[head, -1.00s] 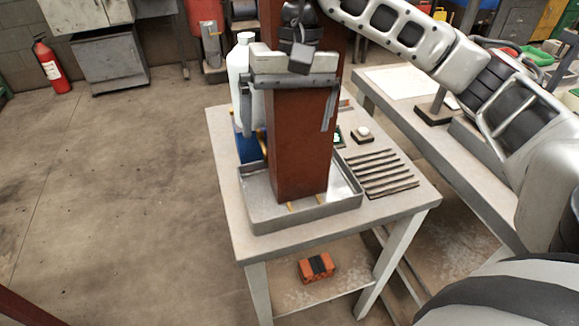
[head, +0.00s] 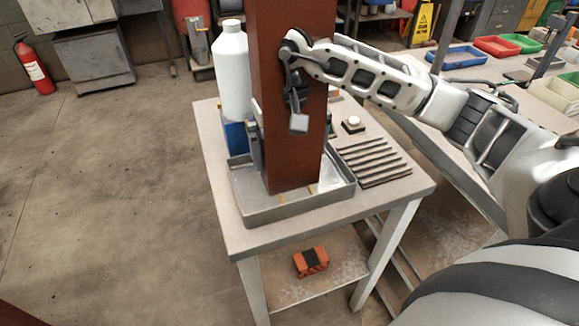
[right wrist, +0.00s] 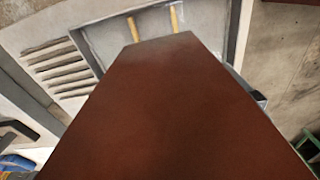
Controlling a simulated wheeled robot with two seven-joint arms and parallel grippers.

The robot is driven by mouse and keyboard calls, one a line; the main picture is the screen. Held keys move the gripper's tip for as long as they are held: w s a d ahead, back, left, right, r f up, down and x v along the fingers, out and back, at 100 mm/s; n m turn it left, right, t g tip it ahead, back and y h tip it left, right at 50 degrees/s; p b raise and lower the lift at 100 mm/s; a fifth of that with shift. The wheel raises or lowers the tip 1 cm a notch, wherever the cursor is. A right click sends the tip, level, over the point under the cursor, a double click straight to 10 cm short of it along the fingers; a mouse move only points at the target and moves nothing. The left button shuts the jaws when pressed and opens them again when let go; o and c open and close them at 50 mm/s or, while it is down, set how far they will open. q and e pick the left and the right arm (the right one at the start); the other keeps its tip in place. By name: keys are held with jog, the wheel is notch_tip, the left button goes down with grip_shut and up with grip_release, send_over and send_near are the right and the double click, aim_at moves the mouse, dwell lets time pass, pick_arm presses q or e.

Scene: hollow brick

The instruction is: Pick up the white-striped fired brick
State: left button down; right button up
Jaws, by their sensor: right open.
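A tall, plain red-brown block (head: 290,165) stands upright in the head view, its foot in a grey metal tray (head: 290,211). Its top is out of frame. No white stripe shows on the faces in view. In the right wrist view the block (right wrist: 160,110) fills most of the picture. My left gripper is not in view.
A white bottle (head: 232,75) stands behind the tray on a blue thing. Grey slats (head: 375,163) and a small white-topped object (head: 353,123) lie to the right on the table (head: 215,170). An orange and black brick (head: 311,262) lies on the lower shelf.

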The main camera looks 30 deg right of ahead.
aim_at(289, 157)
jog(key=shift+f, duration=1.6)
jog(key=shift+w, duration=0.1)
jog(key=c, duration=1)
jog(key=shift+r, duration=0.1)
